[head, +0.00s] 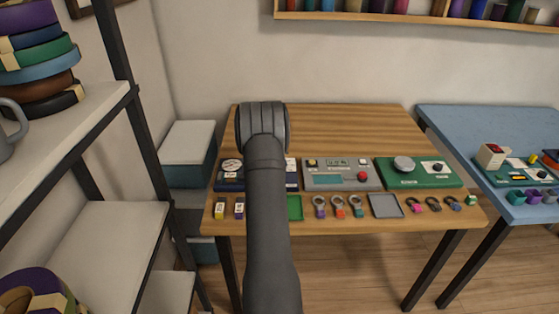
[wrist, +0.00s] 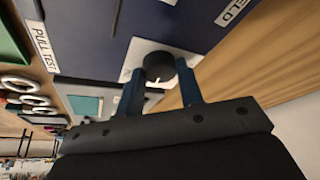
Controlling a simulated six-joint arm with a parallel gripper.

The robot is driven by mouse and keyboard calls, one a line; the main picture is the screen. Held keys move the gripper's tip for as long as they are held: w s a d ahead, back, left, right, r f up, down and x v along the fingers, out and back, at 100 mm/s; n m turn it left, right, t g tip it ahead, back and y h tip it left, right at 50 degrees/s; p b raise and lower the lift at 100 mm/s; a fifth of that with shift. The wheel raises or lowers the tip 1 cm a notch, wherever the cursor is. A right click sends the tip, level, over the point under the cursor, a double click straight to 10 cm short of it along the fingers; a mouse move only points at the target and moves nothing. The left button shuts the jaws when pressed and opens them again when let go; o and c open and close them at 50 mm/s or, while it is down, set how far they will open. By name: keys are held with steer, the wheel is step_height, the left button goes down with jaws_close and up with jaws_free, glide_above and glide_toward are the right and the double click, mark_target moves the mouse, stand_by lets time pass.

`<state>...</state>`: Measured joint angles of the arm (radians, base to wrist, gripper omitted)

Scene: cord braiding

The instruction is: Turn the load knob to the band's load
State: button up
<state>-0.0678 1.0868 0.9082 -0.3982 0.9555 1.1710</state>
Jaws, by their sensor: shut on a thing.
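The load knob (wrist: 159,67) is a dark round knob on a white plate, set in a navy panel (wrist: 90,32) labelled PULL TEST. A small pale mark shows on its near side; the setting it points to cannot be read. My gripper (wrist: 157,74) has its two blue fingers on either side of the knob and is shut on it. In the head view the navy panel (head: 230,186) has a round white dial (head: 231,166) at its left. My arm hides the knob and my gripper there. I cannot tell which item is the band.
A grey panel (head: 322,181) with a red button and a green panel (head: 445,178) with a grey knob stand to the right. Several small ringed pieces, a green tray (head: 295,208) and a grey tray (head: 385,206) lie along the front. The table's back (head: 350,130) is clear.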

steer(key=m+g, duration=0.1)
steer(key=m, duration=0.1)
steer(key=m+g+h, duration=0.1)
steer(key=m, duration=0.2)
steer(key=shift+w+a+m, duration=0.1)
steer(key=shift+w+m, duration=0.1)
steer(key=shift+m, duration=0.1)
steer(key=shift+w+m+g, duration=0.15)
steer(key=shift+m+g, duration=0.65)
steer(key=shift+m, duration=1.3)
steer(key=o, duration=1)
steer(key=v, duration=1.2)
